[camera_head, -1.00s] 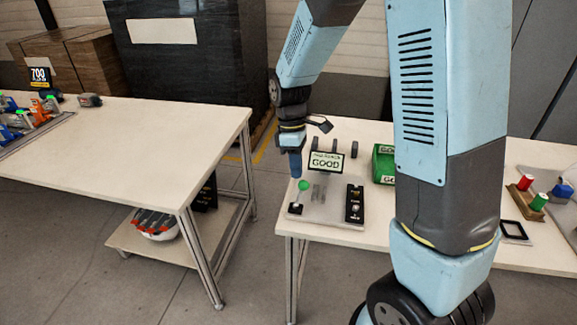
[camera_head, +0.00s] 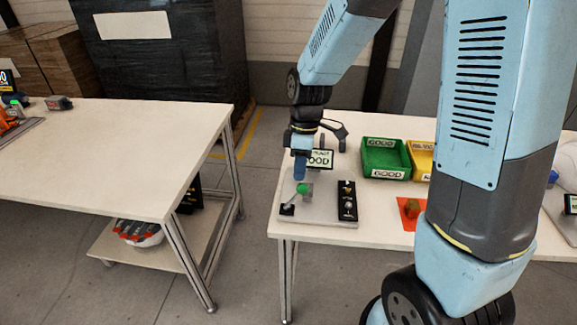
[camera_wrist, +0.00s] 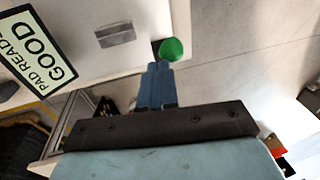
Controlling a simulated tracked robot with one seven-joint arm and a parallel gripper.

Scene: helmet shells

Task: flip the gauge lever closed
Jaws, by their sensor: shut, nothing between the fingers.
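The gauge lever (camera_head: 296,198) has a green ball knob (camera_head: 304,189) on a thin stem rising from a dark base on a grey plate (camera_head: 318,209). The stem leans up and to the right. My gripper (camera_head: 300,174) points down just above the knob in the head view, its blue fingers together and empty. In the wrist view the green knob (camera_wrist: 172,50) lies right at the fingertips (camera_wrist: 156,70); I cannot tell whether they touch. A sign reading "GOOD" (camera_head: 320,159) stands behind, partly hidden by my gripper.
A black switch panel (camera_head: 347,201) sits on the plate's right side. A green bin (camera_head: 385,158) and a yellow bin (camera_head: 421,160) stand behind to the right. An orange mat (camera_head: 404,222) lies nearer. Another table (camera_head: 130,150) is at left, across a gap.

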